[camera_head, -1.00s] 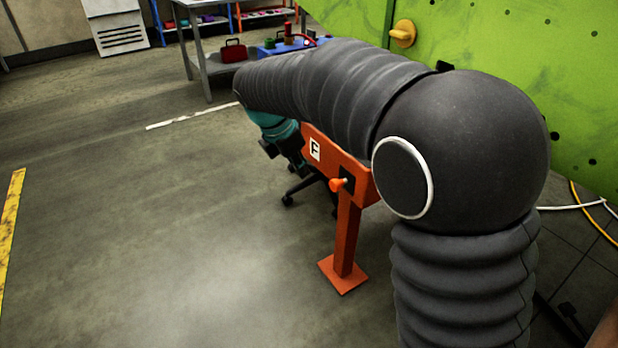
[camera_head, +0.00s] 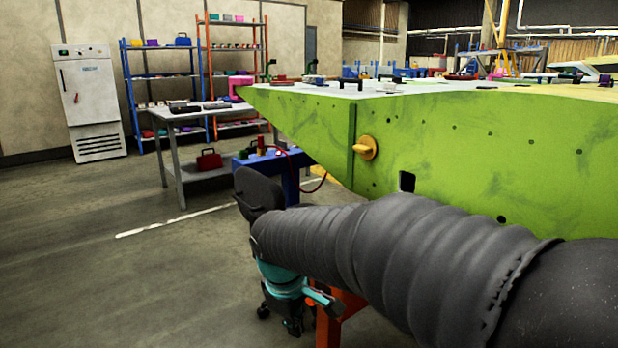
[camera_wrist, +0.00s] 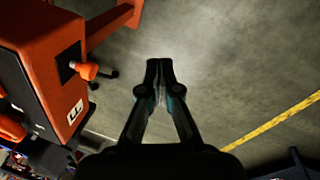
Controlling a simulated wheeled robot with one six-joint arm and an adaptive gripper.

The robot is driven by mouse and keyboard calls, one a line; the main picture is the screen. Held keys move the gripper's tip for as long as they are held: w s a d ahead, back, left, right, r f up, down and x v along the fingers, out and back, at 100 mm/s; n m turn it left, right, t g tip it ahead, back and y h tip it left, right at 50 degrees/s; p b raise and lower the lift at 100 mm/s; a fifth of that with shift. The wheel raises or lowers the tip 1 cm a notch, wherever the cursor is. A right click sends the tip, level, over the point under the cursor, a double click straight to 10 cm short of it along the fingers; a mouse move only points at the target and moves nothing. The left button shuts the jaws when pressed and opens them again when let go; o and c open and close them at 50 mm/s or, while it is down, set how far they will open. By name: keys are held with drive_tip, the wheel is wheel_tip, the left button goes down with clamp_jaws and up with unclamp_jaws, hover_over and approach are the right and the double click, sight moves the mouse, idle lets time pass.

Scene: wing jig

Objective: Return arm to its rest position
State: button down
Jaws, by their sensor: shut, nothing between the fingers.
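My gripper (camera_wrist: 159,68) shows in the middle of the wrist view. Its two fingers are together at the tips, with nothing between them, and they point over bare floor. The orange stand marked F (camera_wrist: 45,55), with an orange knob, is to the left of the fingers and apart from them. In the head view my dark sleeved arm reaches in from the lower right. Part of the orange stand (camera_head: 342,318) shows below the arm, and the rest is hidden behind it.
The green wing panel (camera_head: 460,150) with a yellow knob (camera_head: 366,148) runs along the right behind my arm. A grey table (camera_head: 188,158) is further back. The floor at left is clear.

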drive_tip(key=s+d+r+m+t, duration=0.2)
drive_tip(key=s+d+m, duration=0.4)
drive_tip(key=s+d, duration=0.2)
drive_tip(key=s+d+r+m+t+y, duration=0.1)
drive_tip(key=s+d+r+m, duration=0.1)
drive_tip(key=s+d+m, duration=0.4)
drive_tip(key=s+d, duration=0.2)
drive_tip(key=d, duration=0.2)
drive_tip(key=shift+s+d+t, duration=0.2)
drive_tip(key=shift+s+t, duration=0.15)
drive_tip(key=shift+t, duration=0.05)
